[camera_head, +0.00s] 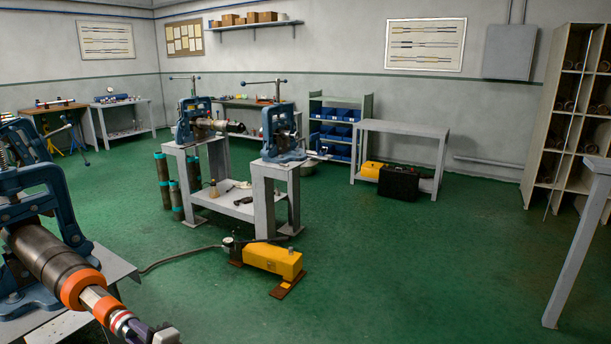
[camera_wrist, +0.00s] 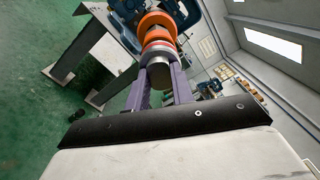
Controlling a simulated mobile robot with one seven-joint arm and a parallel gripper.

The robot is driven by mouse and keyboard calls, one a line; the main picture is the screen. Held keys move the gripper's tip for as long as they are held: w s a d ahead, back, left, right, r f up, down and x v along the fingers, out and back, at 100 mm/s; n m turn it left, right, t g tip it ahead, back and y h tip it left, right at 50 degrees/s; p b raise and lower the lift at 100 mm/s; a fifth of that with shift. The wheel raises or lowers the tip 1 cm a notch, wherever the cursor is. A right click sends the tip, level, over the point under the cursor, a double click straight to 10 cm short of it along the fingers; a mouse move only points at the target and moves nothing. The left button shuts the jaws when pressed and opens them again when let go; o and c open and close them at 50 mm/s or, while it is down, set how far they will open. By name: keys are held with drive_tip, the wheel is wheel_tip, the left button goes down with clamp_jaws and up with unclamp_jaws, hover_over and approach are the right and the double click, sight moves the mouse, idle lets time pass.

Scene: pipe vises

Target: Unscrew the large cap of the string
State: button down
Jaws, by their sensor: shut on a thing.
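The string (camera_head: 48,258) is a thick dark tube lying in a blue vise at the lower left of the head view. Toward its near end are an orange ring (camera_head: 76,289), a bare metal section and a second orange ring (camera_head: 106,309), then a red and white banded end piece (camera_head: 121,321). In the wrist view the large cap (camera_wrist: 158,54) looks like a grey cylinder below the red band and orange collar (camera_wrist: 157,20). My gripper (camera_wrist: 160,66) is shut on this grey end, with a purple finger on each side. In the head view the picture's lower edge cuts off my gripper (camera_head: 142,330).
The blue vise (camera_head: 60,195) stands on a grey bench (camera_head: 105,262). A yellow pump (camera_head: 272,261) with a hose lies on the green floor. Two more vises on stands (camera_head: 283,135) are farther back. Open floor lies at the centre right (camera_head: 420,270).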

drive_tip(key=c, duration=1.9)
unclamp_jaws()
clamp_jaws()
drive_tip(key=shift+f+n+b, duration=0.1)
drive_tip(key=shift+n+b, duration=0.2)
drive_tip(key=shift+b, duration=0.05)
drive_tip(key=shift+n+b, duration=0.65)
drive_tip(key=shift+n, duration=0.15)
drive_tip(key=shift+n+g+b, duration=0.3)
drive_tip(key=shift+n+b, duration=0.2)
drive_tip(key=shift+n, duration=0.2)
